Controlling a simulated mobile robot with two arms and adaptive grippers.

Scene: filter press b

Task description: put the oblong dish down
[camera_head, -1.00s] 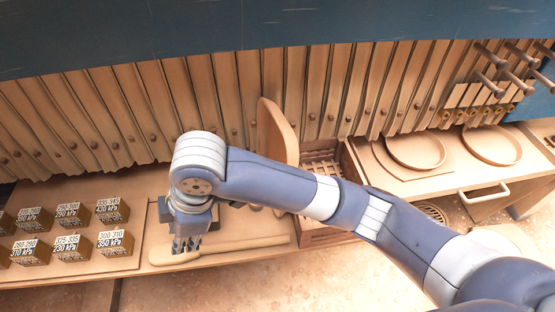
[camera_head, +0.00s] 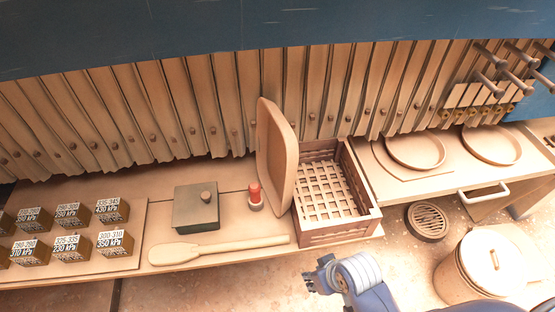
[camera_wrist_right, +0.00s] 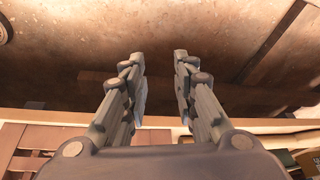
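The oblong dish (camera_head: 277,157) is a pale tan shallow tray. It stands on edge on the bench, just left of the wooden crate and against or close to the slatted back. My right gripper (camera_head: 318,276) is in front of the bench edge, below the crate in the head view, apart from the dish. In the wrist view, the right gripper's two fingers (camera_wrist_right: 159,75) are spread with nothing between them and bare floor beyond. The dish does not clearly show there. My left gripper is not in view.
A slatted wooden crate (camera_head: 329,187) stands right of the dish. A red-topped knob (camera_head: 255,196), a dark box (camera_head: 195,208) and a wooden spoon (camera_head: 230,246) lie to its left. Labelled blocks (camera_head: 72,248) stand farther left. Round dishes (camera_head: 415,150) and a bin (camera_head: 484,265) are at right.

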